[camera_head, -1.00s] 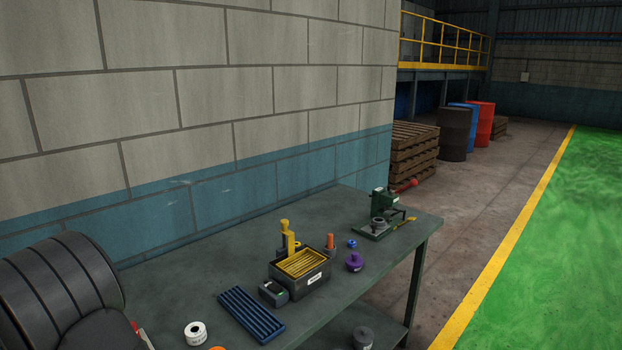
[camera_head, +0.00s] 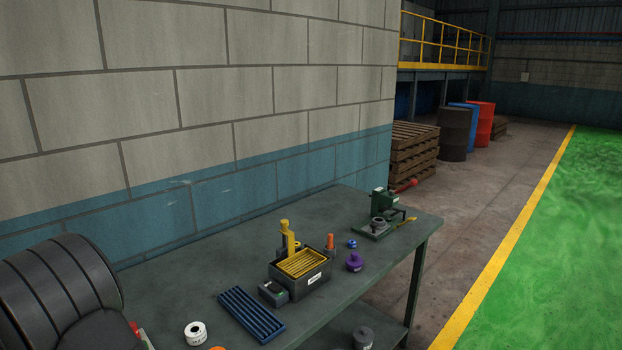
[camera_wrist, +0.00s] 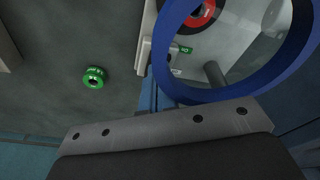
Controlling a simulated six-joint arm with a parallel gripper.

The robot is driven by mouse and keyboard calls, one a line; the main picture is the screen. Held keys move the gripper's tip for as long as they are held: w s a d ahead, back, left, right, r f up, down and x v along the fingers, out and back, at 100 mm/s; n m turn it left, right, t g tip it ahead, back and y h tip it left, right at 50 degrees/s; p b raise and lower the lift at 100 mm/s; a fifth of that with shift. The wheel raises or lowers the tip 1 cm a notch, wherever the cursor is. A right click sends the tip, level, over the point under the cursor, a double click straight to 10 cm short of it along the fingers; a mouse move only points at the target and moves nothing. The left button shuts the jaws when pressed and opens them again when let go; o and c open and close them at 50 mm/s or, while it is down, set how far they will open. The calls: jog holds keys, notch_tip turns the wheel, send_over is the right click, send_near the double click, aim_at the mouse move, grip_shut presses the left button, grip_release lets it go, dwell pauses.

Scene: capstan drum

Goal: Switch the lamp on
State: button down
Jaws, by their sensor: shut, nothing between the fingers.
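No lamp or lamp switch can be made out for certain in either view. In the wrist view, my gripper (camera_wrist: 152,123) lies across the bottom, its bolted grey fingers side by side and shut with nothing held. A large blue ring (camera_wrist: 208,94) shows just beyond it at the upper right, very close to the camera. Through the ring I see a red round piece (camera_wrist: 205,14) with a dark centre and a grey rod (camera_wrist: 216,76). What the ring belongs to cannot be told. My gripper cannot be made out in the head view.
A green ring (camera_wrist: 94,77) lies left of the blue ring on a dark surface. The head view shows the bench (camera_head: 190,284) with a blue ribbed tray (camera_head: 251,315), a box of yellow strips (camera_head: 315,281), a white roll (camera_head: 195,333) and a green press (camera_head: 380,204). A block wall stands behind.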

jog(key=shift+f, duration=0.45)
jog(key=shift+r, duration=3.55)
jog(key=shift+f, duration=3.55)
jog(key=shift+r, duration=0.2)
